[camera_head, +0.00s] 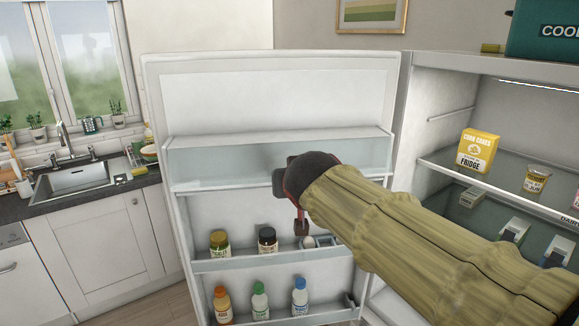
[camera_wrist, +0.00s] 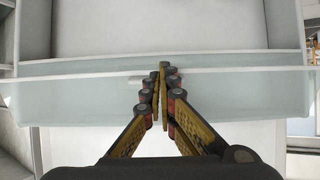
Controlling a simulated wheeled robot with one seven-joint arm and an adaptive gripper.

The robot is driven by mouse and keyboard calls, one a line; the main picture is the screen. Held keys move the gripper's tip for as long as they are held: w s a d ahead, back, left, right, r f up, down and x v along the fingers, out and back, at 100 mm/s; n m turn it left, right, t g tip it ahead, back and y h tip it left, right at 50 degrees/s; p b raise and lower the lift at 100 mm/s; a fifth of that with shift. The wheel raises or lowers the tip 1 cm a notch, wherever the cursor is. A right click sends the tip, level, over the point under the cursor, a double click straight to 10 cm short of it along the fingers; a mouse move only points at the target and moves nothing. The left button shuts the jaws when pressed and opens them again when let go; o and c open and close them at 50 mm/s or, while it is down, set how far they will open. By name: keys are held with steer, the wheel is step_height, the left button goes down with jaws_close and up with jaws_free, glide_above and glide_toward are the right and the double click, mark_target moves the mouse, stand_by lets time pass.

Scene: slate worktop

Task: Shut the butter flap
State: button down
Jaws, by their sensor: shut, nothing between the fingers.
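The butter flap (camera_wrist: 80,92) is a clear, pale panel across the upper compartment of the open fridge door. It also shows in the head view (camera_head: 222,163), left of my arm. A small pale tab (camera_wrist: 138,79) sits on it, just left of my fingertips. My gripper (camera_wrist: 163,72) is shut and empty, its tips in front of the flap near its upper edge. I cannot tell whether they touch it, nor how far the flap stands open.
Below, the door shelves hold jars (camera_head: 220,243) and several bottles (camera_head: 260,300). The fridge interior at right holds a yellow box (camera_head: 477,150) and a small tub (camera_head: 535,180). A sink counter (camera_head: 75,190) stands at left. A teal cooler (camera_head: 545,30) sits on the fridge.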

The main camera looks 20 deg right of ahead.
steer(key=shift+s+f+b+x, duration=0.1)
steer(key=shift+f+b+x, duration=0.1)
steer(key=shift+b+x, duration=0.9)
steer(key=shift+s+f+b+x, duration=0.1)
steer(key=shift+f+b+x, duration=0.05)
steer(key=shift+b+x, duration=0.9)
